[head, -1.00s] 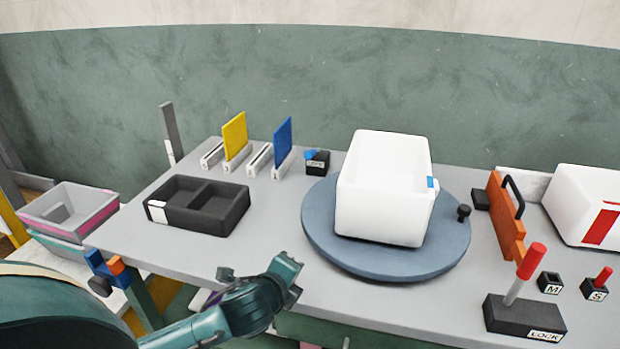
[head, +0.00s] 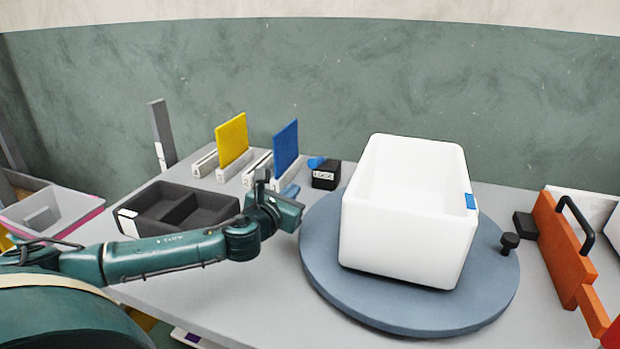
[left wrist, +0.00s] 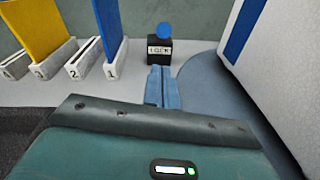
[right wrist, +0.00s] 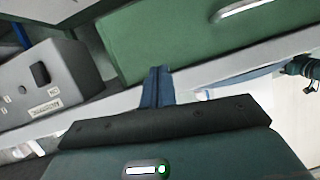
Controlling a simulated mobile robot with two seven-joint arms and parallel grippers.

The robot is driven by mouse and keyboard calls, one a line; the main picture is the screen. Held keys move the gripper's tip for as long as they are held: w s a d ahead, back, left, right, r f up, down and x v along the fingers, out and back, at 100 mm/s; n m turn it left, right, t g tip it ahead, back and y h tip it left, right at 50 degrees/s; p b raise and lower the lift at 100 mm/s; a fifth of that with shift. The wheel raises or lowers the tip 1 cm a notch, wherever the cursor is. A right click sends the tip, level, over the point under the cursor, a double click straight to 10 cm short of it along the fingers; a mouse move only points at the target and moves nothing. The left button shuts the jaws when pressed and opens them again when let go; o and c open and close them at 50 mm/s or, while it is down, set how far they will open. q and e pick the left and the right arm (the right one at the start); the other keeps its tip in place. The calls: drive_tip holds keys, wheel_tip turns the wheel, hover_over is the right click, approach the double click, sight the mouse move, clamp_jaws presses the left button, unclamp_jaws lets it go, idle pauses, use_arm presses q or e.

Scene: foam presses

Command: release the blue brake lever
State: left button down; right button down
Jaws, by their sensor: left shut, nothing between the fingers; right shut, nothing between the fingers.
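The blue brake lever (head: 317,162) is a short blue knob on a small black block labelled LOCK (head: 326,177), behind the left edge of the round turntable (head: 420,318). In the head view the knob leans left. In the left wrist view the knob (left wrist: 165,31) shows above the far side of its block (left wrist: 159,49). My left gripper (head: 290,190) is shut and empty, a little in front of the block and pointing at it; its blue fingers (left wrist: 162,85) appear apart from the block. My right gripper (right wrist: 157,88) is shut and empty, outside the head view.
A white tub (head: 400,240) stands on the turntable, right of the lever. Yellow (head: 231,139) and blue (head: 285,146) panels stand in slotted holders to the left. A black two-compartment tray (head: 180,207) lies nearer. A pale table edge (right wrist: 200,95) and green panel (right wrist: 190,40) show near my right gripper.

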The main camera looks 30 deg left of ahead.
use_arm(q)
approach(320, 161)
drive_tip(key=w+a+f, duration=0.3)
drive_tip(key=w+f, duration=0.1)
drive_tip(key=w, duration=0.1)
drive_tip(key=shift+w+d+b, duration=0.1)
drive_tip(key=shift+w+b, duration=0.2)
drive_tip(key=shift+w, duration=0.25)
use_arm(e)
drive_tip(key=shift+s+d, duration=0.1)
drive_tip(key=shift+s, duration=0.05)
use_arm(q)
drive_tip(key=shift+r, duration=0.1)
